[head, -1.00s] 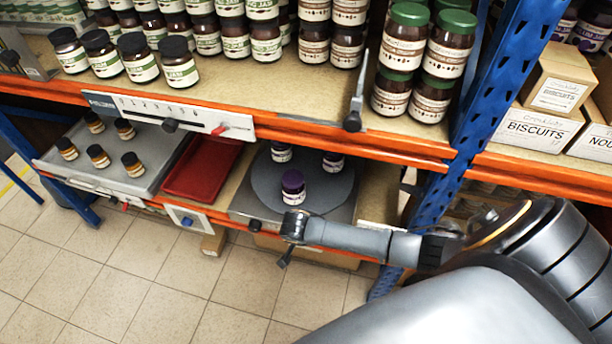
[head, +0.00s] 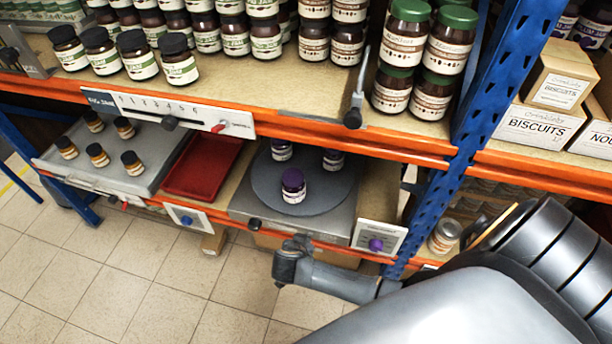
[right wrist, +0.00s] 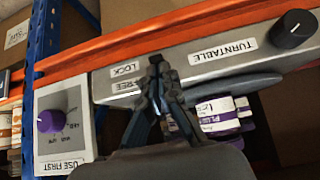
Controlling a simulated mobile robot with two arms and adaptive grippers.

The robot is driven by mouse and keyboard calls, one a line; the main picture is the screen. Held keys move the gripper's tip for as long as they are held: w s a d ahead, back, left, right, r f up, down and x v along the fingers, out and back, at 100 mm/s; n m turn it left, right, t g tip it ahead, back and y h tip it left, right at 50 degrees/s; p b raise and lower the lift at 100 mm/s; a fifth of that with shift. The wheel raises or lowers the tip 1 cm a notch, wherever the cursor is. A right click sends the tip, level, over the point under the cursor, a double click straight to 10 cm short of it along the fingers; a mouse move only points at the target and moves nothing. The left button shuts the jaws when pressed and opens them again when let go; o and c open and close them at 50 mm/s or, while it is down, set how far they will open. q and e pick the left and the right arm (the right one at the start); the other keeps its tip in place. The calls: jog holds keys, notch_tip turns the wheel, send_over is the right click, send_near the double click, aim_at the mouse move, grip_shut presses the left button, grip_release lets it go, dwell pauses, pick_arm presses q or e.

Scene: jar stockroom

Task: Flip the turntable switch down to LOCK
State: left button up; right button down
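The turntable is a grey disc (head: 268,187) on a grey base on the lower shelf, with purple-lidded jars (head: 293,186) on it. In the right wrist view, which is upside down, its front panel (right wrist: 215,70) carries TURNTABLE, LOCK and FREE labels and a black knob (right wrist: 294,28). My right gripper (right wrist: 159,66) has its fingers drawn together, tips over the panel beside the LOCK (right wrist: 125,69) and FREE labels. The switch itself is hidden or cannot be told from the dark fingertips. In the head view, my right gripper (head: 287,268) is below the shelf's front edge. My left gripper is not in view.
A white box with a purple knob (head: 376,245) sits right of the turntable, marked USE FIRST in the wrist view. A red tray (head: 202,168) lies left of it. The blue upright (head: 435,200) stands to the right. The floor in front is clear.

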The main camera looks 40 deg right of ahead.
pick_arm(q)
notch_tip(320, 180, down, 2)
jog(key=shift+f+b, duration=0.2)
jog(key=shift+b, duration=0.5)
pick_arm(e)
jog(key=shift+s+a+f+t+h, duration=0.2)
jog(key=shift+f+t+h, duration=0.3)
jog(key=shift+t+h, duration=0.15)
jog(key=shift+r, duration=0.1)
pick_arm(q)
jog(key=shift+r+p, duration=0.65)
pick_arm(e)
jog(key=shift+r, duration=0.75)
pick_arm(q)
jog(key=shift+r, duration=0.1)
